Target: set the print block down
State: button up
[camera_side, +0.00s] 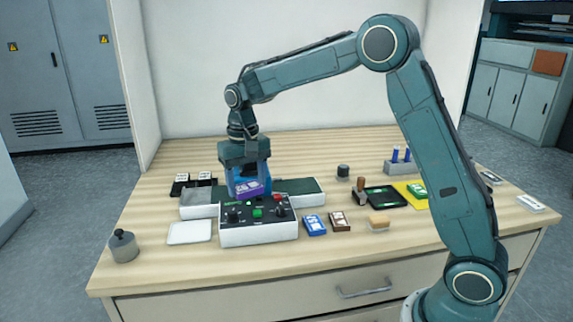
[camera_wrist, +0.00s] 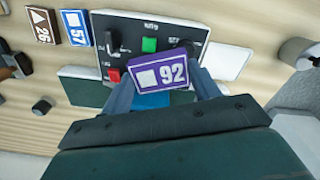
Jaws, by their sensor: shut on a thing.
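The print block (camera_side: 249,188) is purple, and its white 92 and white square show in the wrist view (camera_wrist: 172,75). My gripper (camera_side: 247,182) is shut on it, with one finger on each side in the wrist view (camera_wrist: 160,84). In the side view the block is tilted and appears above the machine, behind the control box (camera_side: 258,233) with its knobs and green and red buttons. I cannot tell whether its underside touches anything. A blue surface (camera_wrist: 150,101) shows just past the block in the wrist view.
A dark green bed (camera_side: 300,188) lies right of the gripper and a grey one (camera_side: 198,204) left. A white plate (camera_side: 189,233), blue block (camera_side: 314,226) and brown block (camera_side: 340,221) lie near the box. A black tray (camera_side: 385,197) lies right.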

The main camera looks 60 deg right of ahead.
aim_at(248, 192)
jog(key=shift+s+a+f+n, duration=0.7)
jog(key=shift+s+a+f, duration=0.15)
jog(key=shift+a+f, duration=0.05)
notch_tip(248, 192, up, 19)
jog(key=d+n, duration=2.2)
jog(key=n, duration=0.8)
jog(key=shift+w+d+f, duration=0.15)
jog(key=shift+f, duration=2.25)
jog(key=shift+f, duration=0.15)
